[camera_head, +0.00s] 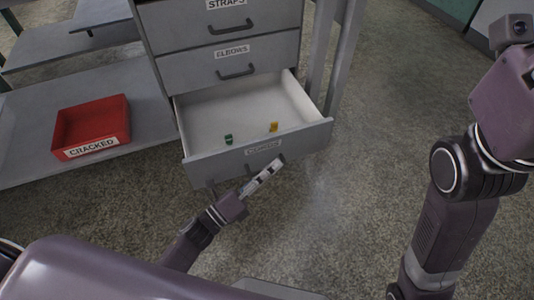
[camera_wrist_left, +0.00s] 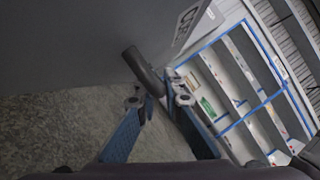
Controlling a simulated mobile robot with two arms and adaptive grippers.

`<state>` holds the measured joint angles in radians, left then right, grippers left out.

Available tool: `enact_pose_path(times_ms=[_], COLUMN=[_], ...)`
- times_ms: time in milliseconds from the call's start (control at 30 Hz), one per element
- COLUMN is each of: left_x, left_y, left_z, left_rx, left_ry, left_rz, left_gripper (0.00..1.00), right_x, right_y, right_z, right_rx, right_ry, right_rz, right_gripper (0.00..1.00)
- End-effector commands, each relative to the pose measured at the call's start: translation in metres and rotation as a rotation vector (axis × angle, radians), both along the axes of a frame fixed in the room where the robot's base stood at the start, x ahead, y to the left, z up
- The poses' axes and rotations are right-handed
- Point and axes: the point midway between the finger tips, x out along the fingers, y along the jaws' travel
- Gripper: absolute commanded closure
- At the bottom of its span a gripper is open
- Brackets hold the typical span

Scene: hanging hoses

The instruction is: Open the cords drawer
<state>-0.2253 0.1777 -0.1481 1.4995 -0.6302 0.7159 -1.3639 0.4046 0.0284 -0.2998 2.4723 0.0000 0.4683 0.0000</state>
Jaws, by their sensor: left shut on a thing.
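The cords drawer (camera_head: 225,163) is pulled well out of the grey cabinet, with its label on the front panel. Its pale interior shows a small green item (camera_head: 228,139) and a small yellow item (camera_head: 273,127). My left gripper (camera_head: 270,172) is at the drawer front, below the label. The left wrist view shows its blue-sided fingers (camera_wrist_left: 158,98) shut on the dark drawer handle (camera_wrist_left: 143,68). The gripper hides most of the handle in the head view. My right arm is at the right, with its fingers out of view.
The straps drawer (camera_head: 187,27) and elbows drawer (camera_head: 190,72) above are shut. A red bin (camera_head: 92,125) labelled CRACKED sits on a low grey shelf (camera_head: 35,165) at the left. A grey leg (camera_head: 322,45) stands right of the cabinet. The speckled floor (camera_head: 365,140) to the right is clear.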

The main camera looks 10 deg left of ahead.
Motion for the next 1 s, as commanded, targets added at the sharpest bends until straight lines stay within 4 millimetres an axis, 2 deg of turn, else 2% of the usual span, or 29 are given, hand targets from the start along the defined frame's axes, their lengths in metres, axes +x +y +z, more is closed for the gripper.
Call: enact_pose_path(times_ms=[500,533,600,867,1000], left_x=[-0.007,-0.007,-0.007,-0.007,-0.014], left_y=[-0.004,-0.004,-0.004,-0.004,0.001], left_z=[-0.001,-0.001,-0.001,-0.001,-0.003], left_rx=[0.000,0.000,0.000,0.000,0.000], left_ry=[0.000,0.000,0.000,0.001,0.002], left_rz=[0.001,0.001,0.001,0.001,0.000], left_gripper=[1.00,0.91,0.84,0.84,0.84], right_x=[0.002,0.002,0.002,0.003,0.003], right_y=[0.000,0.000,0.000,0.000,0.000], right_z=[-0.001,-0.001,-0.001,-0.001,-0.001], right_rx=[0.000,0.000,0.000,0.000,0.000], right_ry=[0.006,0.006,0.006,0.010,0.010], right_rz=[0.000,0.000,0.001,0.000,0.000], right_gripper=[0.60,0.60,0.60,0.60,0.60])
